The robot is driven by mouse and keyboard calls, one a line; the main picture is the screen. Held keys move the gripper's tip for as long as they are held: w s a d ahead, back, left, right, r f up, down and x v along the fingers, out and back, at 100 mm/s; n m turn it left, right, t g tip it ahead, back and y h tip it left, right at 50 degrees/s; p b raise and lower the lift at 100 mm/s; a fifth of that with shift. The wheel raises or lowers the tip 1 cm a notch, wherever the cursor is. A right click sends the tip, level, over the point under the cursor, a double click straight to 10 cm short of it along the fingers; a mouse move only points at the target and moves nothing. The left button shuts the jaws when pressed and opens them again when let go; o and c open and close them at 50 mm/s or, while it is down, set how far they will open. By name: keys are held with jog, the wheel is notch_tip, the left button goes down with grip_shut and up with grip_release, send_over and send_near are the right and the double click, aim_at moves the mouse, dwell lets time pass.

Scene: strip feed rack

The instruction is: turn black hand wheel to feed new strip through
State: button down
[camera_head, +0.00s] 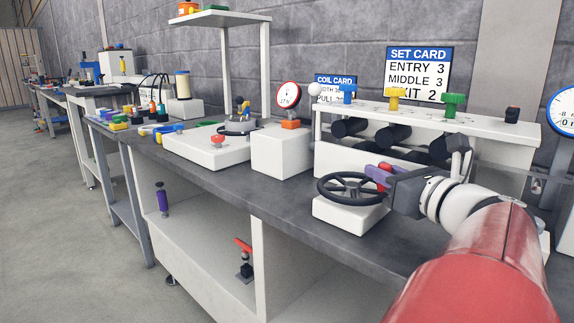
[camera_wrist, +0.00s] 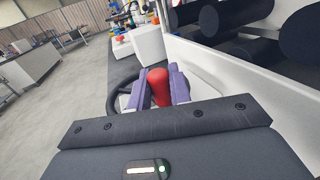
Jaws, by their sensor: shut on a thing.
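The black hand wheel (camera_head: 336,190) lies flat on a white base block (camera_head: 347,217) at the bench front. Its rim also shows in the wrist view (camera_wrist: 115,98), left of the fingers. A red knob (camera_wrist: 158,86) sits between the two purple fingers. My gripper (camera_wrist: 160,88) is shut on this red knob, with one finger on each side. In the head view my gripper (camera_head: 379,175) reaches in from the right over the wheel's right side. The strip itself cannot be made out.
Behind the wheel stands a white rack with black rollers (camera_head: 393,137) and coloured knobs on top, including a green one (camera_head: 453,104). A set card (camera_head: 418,73) reads entry 3, middle 3, exit 2. A white box (camera_head: 282,152) with a dial (camera_head: 289,94) stands left of the wheel.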

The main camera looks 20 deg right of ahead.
jog(key=y, duration=0.1)
jog(key=n+p, duration=0.1)
jog(key=y, duration=0.1)
jog(key=shift+w+d+r+n+y, duration=0.25)
jog(key=shift+w+d+n+y, duration=0.05)
jog(key=shift+w+d+n, duration=0.1)
jog(key=shift+d+f+n+g+y+p, duration=0.15)
jog(key=shift+n+g+y+p, duration=0.15)
jog(key=shift+n+y+p, duration=0.45)
jog(key=shift+b, duration=0.35)
jog(key=c, duration=1.3)
grip_release()
jog(key=shift+c, duration=0.2)
jog(key=v, duration=0.7)
jog(key=shift+s, duration=0.3)
jog(key=shift+d, duration=0.1)
